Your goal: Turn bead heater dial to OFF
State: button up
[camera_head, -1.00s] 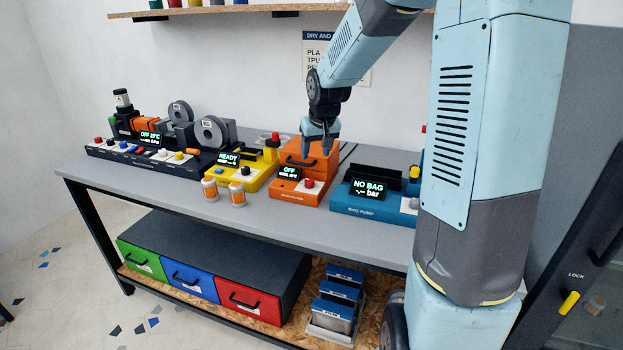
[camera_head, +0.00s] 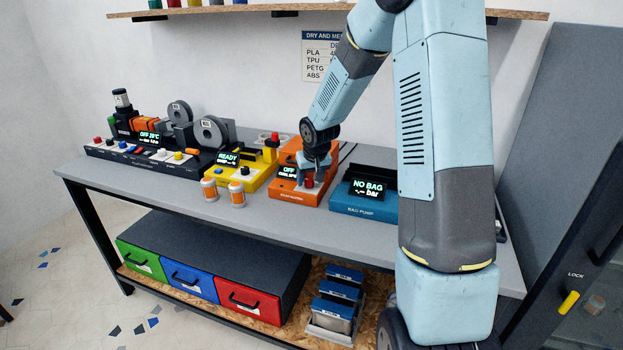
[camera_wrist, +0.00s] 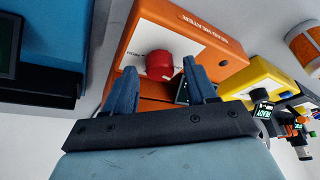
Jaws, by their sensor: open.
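The orange bead heater (camera_head: 302,195) stands on the grey bench; its small display (camera_head: 287,173) reads OFF. Its red dial (camera_head: 309,182) is at the right of its front panel. In the wrist view the red dial (camera_wrist: 160,67) sits on a white label on the heater (camera_wrist: 217,72). My gripper (camera_head: 312,178) is open and low over the heater, close to the dial. In the wrist view my two blue fingers (camera_wrist: 158,82) are spread, with the dial showing between their tips. I cannot tell whether either finger touches it. The dial's pointer mark is not readable.
The blue bag pump (camera_head: 352,208) stands close on the right, its display reading NO BAG. The yellow unit (camera_head: 252,183) stands on the left, with two orange-banded jars (camera_head: 237,193) before it. The bench front edge is clear.

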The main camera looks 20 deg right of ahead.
jog(key=shift+f, duration=0.15)
jog(key=c, duration=1)
